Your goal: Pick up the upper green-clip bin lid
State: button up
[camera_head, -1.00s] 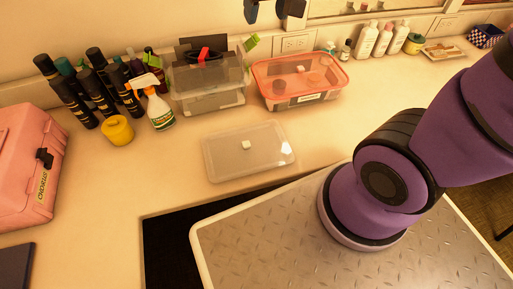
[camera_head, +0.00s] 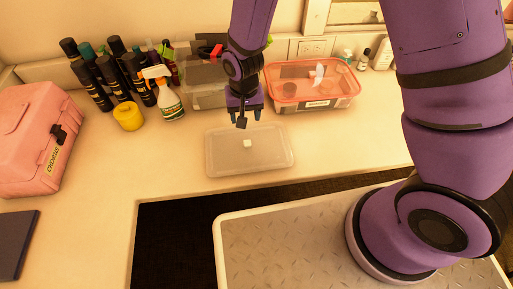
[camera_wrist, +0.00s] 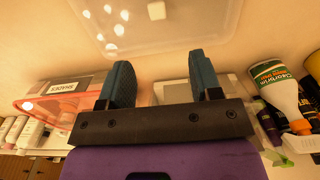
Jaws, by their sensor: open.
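A translucent pale lid (camera_head: 222,160) lies flat on the counter, with a small whitish square (camera_head: 248,143) on it. It also shows at the top of the wrist view (camera_wrist: 200,28). A clear grey bin (camera_head: 203,97) stands behind it, partly hidden by my arm; a bit of green (camera_head: 268,41) shows beside its top. I cannot make out a green clip on the flat lid. My gripper (camera_head: 243,117) is open and empty, pointing down above the lid's far edge. In the wrist view both fingers (camera_wrist: 160,75) are apart with nothing between them.
A red-rimmed bin (camera_head: 313,92) stands right of the clear bin. A spray bottle (camera_head: 169,103), a yellow jar (camera_head: 128,116) and several dark bottles (camera_head: 92,85) stand left. A pink case (camera_head: 35,138) is far left. The counter around the lid is clear.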

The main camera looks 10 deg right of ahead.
aim_at(247, 142)
jog(key=shift+s+d+f, duration=0.1)
jog(key=shift+f, duration=3.15)
jog(key=shift+s+f, duration=0.1)
jog(key=shift+f, duration=3.1)
jog(key=c, duration=1)
